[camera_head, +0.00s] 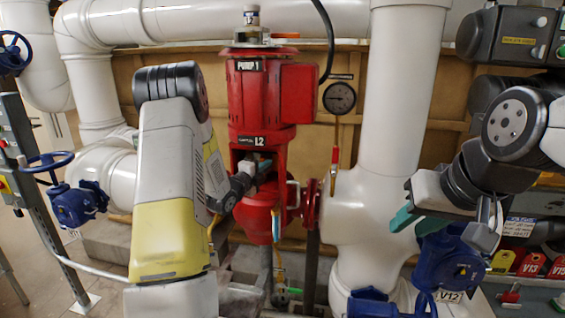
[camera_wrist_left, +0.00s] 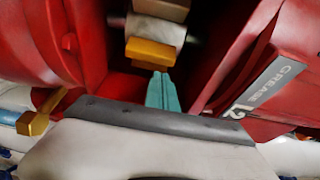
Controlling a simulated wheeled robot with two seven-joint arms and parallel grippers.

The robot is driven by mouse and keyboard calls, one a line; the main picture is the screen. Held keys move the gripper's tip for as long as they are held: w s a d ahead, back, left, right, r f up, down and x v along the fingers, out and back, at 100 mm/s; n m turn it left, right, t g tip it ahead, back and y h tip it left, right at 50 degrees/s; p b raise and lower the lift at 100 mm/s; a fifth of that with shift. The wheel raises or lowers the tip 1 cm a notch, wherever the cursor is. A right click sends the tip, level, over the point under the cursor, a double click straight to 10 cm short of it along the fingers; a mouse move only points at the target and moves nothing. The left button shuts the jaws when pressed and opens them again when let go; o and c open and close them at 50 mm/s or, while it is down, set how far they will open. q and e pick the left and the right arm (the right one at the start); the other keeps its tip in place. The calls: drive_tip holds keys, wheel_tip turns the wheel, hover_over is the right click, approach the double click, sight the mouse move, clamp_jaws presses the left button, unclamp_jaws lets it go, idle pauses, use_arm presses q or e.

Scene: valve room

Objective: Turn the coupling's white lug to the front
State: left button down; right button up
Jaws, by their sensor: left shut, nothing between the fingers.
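The red pump (camera_head: 262,95) marked L2 has an opening in its neck, where the coupling sits. In the left wrist view the coupling shows a pale, whitish round part (camera_wrist_left: 155,29) between a tan block and an orange-yellow block (camera_wrist_left: 150,53). I cannot tell whether the pale part is the white lug. My left gripper (camera_head: 265,165) reaches into the opening from the left. Its teal fingers (camera_wrist_left: 162,92) are shut and empty, just below the orange-yellow block; touching or apart is unclear. My right gripper (camera_head: 417,222) appears open, away at the right.
The red opening walls stand close on both sides of my left fingers. A gauge (camera_head: 339,97) and a thick white pipe (camera_head: 385,110) are right of the pump. Blue valves stand at the left (camera_head: 77,203) and below my right gripper (camera_head: 448,266).

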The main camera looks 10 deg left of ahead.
use_arm(q)
drive_tip(key=shift+x, duration=2.25)
drive_tip(key=shift+w+d+n+y, duration=0.2)
drive_tip(key=shift+d+n+y, duration=0.1)
drive_tip(key=shift+y, duration=0.2)
drive_tip(key=shift+w+d+n+t+y, duration=0.15)
drive_tip(key=shift+n+t+y, duration=0.15)
drive_tip(key=shift+n+y, duration=0.3)
